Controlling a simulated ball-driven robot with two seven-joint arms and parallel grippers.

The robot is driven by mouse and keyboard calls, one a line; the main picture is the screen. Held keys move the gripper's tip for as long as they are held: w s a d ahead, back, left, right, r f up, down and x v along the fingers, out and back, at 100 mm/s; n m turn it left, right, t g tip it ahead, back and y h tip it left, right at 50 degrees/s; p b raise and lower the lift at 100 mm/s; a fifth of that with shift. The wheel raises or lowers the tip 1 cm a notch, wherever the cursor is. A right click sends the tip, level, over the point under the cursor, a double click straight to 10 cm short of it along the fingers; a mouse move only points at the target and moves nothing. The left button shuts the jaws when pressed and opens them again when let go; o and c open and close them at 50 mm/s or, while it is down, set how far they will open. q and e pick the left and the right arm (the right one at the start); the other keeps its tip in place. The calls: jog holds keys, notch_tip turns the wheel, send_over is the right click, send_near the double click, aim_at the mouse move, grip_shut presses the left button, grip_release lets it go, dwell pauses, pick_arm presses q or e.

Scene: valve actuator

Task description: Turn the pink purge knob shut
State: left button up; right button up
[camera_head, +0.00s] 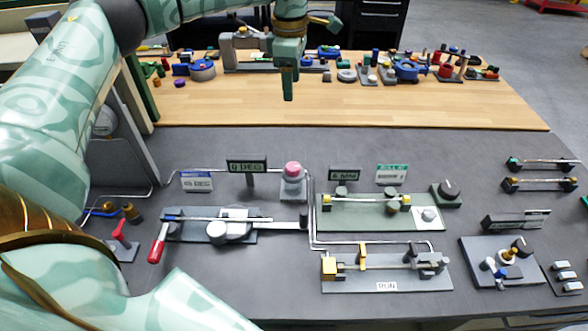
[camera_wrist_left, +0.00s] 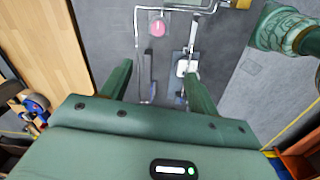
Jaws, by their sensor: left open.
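The pink purge knob (camera_head: 292,168) sits on a small grey block at the back of the grey bench panel, right of the "0 DEG" sign. In the left wrist view the pink knob (camera_wrist_left: 157,28) lies ahead of the fingers, near the top. My left gripper (camera_head: 289,97) hangs pointing down over the wooden strip, behind the knob and apart from it. In the left wrist view my left gripper (camera_wrist_left: 160,82) has its two fingers spread with nothing between them. My right gripper does not show.
A slide unit with a red handle (camera_head: 158,243) lies in front and left of the knob. Thin pipes run right of the knob. A green plate (camera_head: 375,220) with yellow fittings stands to the right. Several small parts line the wooden strip's back edge.

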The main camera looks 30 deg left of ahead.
pick_arm(q)
jog(key=b, duration=0.8)
send_over(293, 166)
notch_tip(293, 166, down, 12)
jog(key=r, duration=0.1)
notch_tip(293, 166, down, 16)
jog(key=b, duration=0.2)
jog(key=shift+r+b, duration=0.1)
jog(key=shift+b, duration=0.25)
jog(key=shift+f, duration=0.4)
jog(key=shift+c, duration=0.3)
jog(key=c, duration=0.9)
